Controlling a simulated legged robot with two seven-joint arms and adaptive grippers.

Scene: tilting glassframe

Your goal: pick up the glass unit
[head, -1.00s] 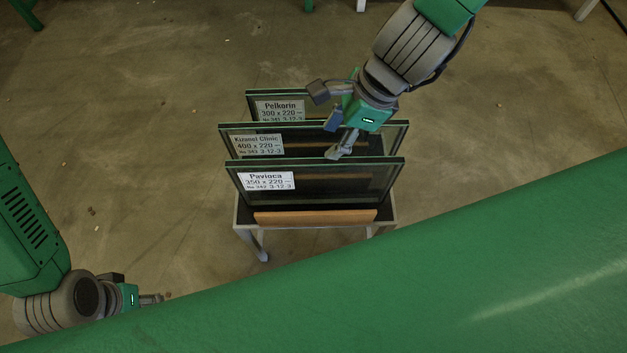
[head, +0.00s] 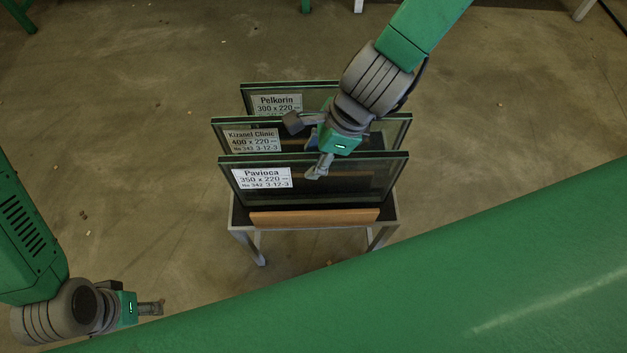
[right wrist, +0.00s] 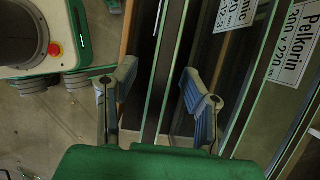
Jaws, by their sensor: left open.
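Three framed glass units stand upright, one behind another. The front Pavioca unit (head: 320,183), middle Kizanel Clinic unit (head: 222,142) and back Pelkorin unit (head: 256,90) carry white labels. My right gripper (head: 306,146) is open at the top of the units, right of their labels. In the right wrist view its fingers (right wrist: 158,70) are on either side of one unit's double edge, apparently the front one; the Pelkorin label (right wrist: 295,45) is to the right. I cannot tell if the fingers touch glass. My left gripper (head: 158,307) is open and empty at the lower left, away from the units.
The units stand on a small metal-legged rack (head: 240,218) with a wooden strip (head: 315,217) along its front. A large green part covers the lower right of the head view. Bare concrete floor lies around the rack.

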